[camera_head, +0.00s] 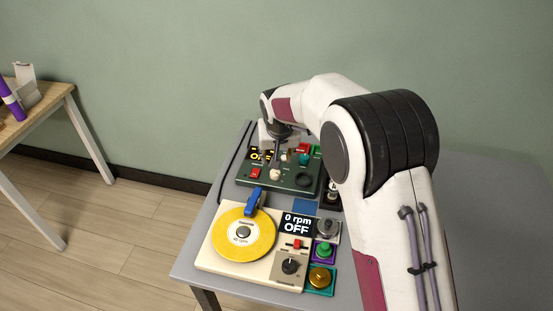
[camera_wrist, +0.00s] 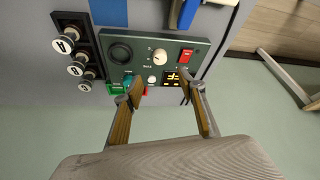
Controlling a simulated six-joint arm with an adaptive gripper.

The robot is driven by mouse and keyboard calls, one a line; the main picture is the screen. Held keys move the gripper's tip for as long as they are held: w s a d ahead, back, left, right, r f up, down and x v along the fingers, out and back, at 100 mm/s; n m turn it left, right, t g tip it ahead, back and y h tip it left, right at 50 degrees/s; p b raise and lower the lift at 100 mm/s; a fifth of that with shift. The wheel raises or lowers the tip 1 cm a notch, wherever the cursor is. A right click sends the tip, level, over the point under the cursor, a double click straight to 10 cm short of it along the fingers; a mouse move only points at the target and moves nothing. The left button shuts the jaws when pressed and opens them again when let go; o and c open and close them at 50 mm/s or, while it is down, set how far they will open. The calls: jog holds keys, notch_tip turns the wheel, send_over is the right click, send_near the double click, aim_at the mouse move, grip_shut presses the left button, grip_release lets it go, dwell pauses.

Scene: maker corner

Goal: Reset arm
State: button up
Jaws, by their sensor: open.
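My arm reaches from the lower right of the head view over the grey table (camera_head: 187,262). My gripper (camera_head: 268,160) points down at the far part of the dark green control panel (camera_head: 272,182). In the wrist view my gripper (camera_wrist: 164,92) is open, its two fingers apart with nothing held between them. The panel (camera_wrist: 141,44) lies below and beyond the fingertips there. It carries a cream knob (camera_wrist: 160,57), a red switch (camera_wrist: 185,56), a small display (camera_wrist: 180,77) and a round black part (camera_wrist: 121,53). I cannot tell whether the fingertips touch it.
A cream turntable unit (camera_head: 212,261) with a yellow disc (camera_head: 242,233), a blue arm (camera_head: 253,200) and a "0 rpm OFF" display (camera_head: 298,223) stands nearer. Coloured button blocks (camera_head: 322,278) sit to its right. A wooden table (camera_head: 40,107) stands left.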

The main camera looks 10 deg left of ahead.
jog(key=shift+s+r, duration=0.1)
jog(key=shift+s, duration=0.05)
dwell(0.6)
jog(key=s+d+r+m, duration=0.1)
jog(key=s+d+r, duration=0.5)
jog(key=s+d, duration=0.5)
jog(key=s+d+r+m+t+h, duration=0.1)
jog(key=s+d+r, duration=0.5)
jog(key=s+d, duration=0.5)
jog(key=s+d+r+m, duration=0.1)
jog(key=s+d+r, duration=0.4)
jog(key=s+d, duration=0.6)
jog(key=shift+s+r+m, duration=0.4)
jog(key=shift+s, duration=1.8)
jog(key=shift+o, duration=0.2)
dwell(1.0)
